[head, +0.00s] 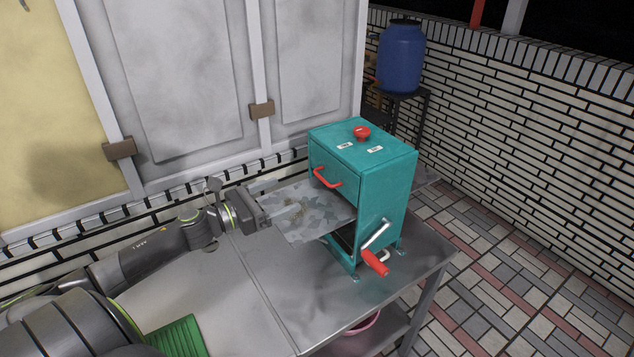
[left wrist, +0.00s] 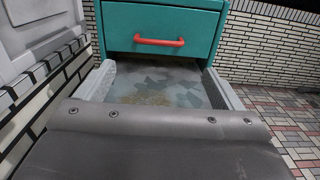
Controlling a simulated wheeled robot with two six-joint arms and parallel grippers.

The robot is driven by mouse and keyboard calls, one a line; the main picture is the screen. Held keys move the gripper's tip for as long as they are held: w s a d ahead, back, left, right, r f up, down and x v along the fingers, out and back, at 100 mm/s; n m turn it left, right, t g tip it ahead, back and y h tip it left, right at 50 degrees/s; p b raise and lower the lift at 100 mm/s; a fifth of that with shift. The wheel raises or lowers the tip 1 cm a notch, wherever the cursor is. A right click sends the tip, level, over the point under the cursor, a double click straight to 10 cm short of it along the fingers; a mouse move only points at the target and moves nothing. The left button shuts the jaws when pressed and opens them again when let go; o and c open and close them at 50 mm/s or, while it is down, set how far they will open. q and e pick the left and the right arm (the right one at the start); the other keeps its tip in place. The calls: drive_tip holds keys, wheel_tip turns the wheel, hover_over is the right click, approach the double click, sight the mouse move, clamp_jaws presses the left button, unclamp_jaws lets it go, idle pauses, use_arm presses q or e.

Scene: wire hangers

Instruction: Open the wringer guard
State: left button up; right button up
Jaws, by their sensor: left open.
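The teal wringer (head: 380,185) stands upright on the metal table. Its front guard (head: 334,168) is a teal panel that hangs down and looks closed, with a red bar handle (head: 327,179). In the left wrist view the guard (left wrist: 118,22) and the handle (left wrist: 159,41) are straight ahead. A grey mottled sheet or tray (head: 318,212) sticks out below the guard. My left gripper (head: 288,207) is open in front of the wringer, below and short of the handle, not touching it. In the left wrist view its fingers (left wrist: 160,75) stand apart with the mottled surface behind them.
The wringer has a red top knob (head: 362,132) and a side crank with a red grip (head: 375,262). The metal table (head: 285,295) has clear space in front. A green ribbed object (head: 180,338) lies at lower left. A blue barrel (head: 401,57) stands behind.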

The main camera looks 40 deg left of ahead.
sight(321, 179)
use_arm(q)
drive_tip(key=shift+w+d+r, duration=0.15)
drive_tip(key=shift+w, duration=0.2)
drive_tip(key=shift+w+d+p, duration=0.2)
drive_tip(key=shift+w+p, duration=0.15)
drive_tip(key=shift+w, duration=0.25)
drive_tip(key=shift+w+d+p, duration=0.15)
drive_tip(key=shift+w+p, duration=0.15)
drive_tip(key=p+x, duration=0.3)
drive_tip(key=x, duration=0.4)
drive_tip(key=shift+p, duration=0.3)
drive_tip(key=shift+w+d, duration=0.25)
drive_tip(key=shift+w, duration=0.3)
drive_tip(key=shift+c, duration=0.3)
drive_tip(key=c, duration=1)
drive_tip(key=shift+a, duration=0.1)
drive_tip(key=shift+c, duration=0.2)
